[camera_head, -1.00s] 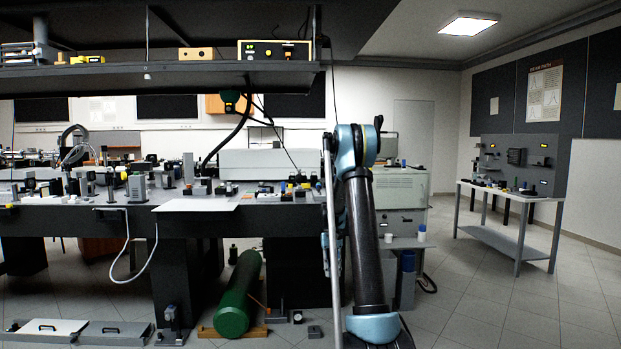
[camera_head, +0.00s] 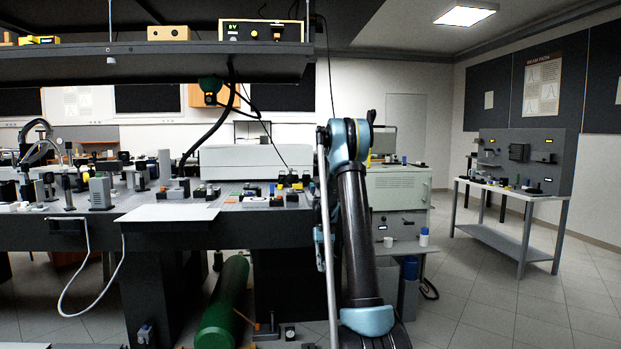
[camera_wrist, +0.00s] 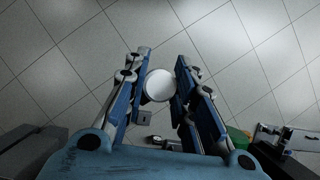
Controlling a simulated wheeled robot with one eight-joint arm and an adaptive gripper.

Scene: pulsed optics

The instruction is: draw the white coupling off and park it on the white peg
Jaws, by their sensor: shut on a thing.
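In the wrist view, my gripper (camera_wrist: 163,62) is shut on a round white thing that looks like the white coupling (camera_wrist: 160,86). Its round end faces the camera, between the two blue-and-grey fingers, above the tiled floor. In the head view, my arm stands upright at the middle right, and the gripper and coupling cannot be made out there. I cannot pick out the white peg in either view.
A dark optics bench (camera_head: 70,233) with several small mounts fills the left, under an overhead shelf (camera_head: 150,65). A green cylinder (camera_head: 222,310) lies beneath it. A cabinet (camera_head: 398,188) stands behind my arm. A side table (camera_head: 510,190) is at right. Open floor (camera_head: 480,300) lies between.

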